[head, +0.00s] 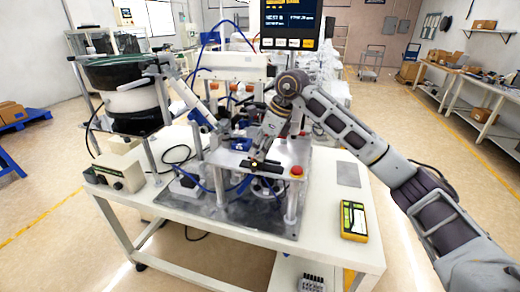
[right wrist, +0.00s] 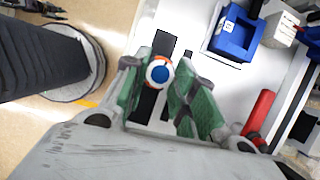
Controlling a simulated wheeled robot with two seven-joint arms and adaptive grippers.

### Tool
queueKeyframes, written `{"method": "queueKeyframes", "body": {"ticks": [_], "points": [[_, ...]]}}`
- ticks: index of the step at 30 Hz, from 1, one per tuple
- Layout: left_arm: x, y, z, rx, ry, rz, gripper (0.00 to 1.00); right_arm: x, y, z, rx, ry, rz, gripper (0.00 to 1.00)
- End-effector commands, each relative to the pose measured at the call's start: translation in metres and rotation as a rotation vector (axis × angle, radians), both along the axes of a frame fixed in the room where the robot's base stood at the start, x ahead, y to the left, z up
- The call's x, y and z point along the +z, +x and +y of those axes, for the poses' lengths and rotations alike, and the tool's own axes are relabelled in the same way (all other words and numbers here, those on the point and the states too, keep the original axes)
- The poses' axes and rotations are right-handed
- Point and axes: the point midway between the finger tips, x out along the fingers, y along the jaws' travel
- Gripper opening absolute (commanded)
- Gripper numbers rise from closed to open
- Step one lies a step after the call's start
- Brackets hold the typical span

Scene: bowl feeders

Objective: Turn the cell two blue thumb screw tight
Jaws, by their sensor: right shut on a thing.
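My right gripper (head: 257,161) reaches down over the front plate of the station on the white table. In the right wrist view its green-padded fingers (right wrist: 168,92) are shut on a small round thumb screw (right wrist: 159,74). In the head view the screw is too small and covered to make out. My left gripper is not in view.
A red button (head: 296,171) stands at the plate's right corner. A blue block (right wrist: 236,34) and a red cylinder (right wrist: 260,112) lie right of the fingers. A bowl feeder (head: 117,72) stands left. A yellow meter (head: 354,221) lies on the table's right.

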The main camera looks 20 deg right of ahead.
Motion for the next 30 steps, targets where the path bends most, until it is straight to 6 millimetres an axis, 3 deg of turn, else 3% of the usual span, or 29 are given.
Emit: {"method": "queueKeyframes", "body": {"ticks": [11, 30], "points": [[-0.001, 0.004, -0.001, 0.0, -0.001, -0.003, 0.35, 0.001, -0.001, 0.001, -0.093, -0.001, -0.003, 0.04], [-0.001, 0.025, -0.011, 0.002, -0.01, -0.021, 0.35, 0.001, -0.003, 0.003, -0.5, 0.002, -0.004, 0.03]]}}
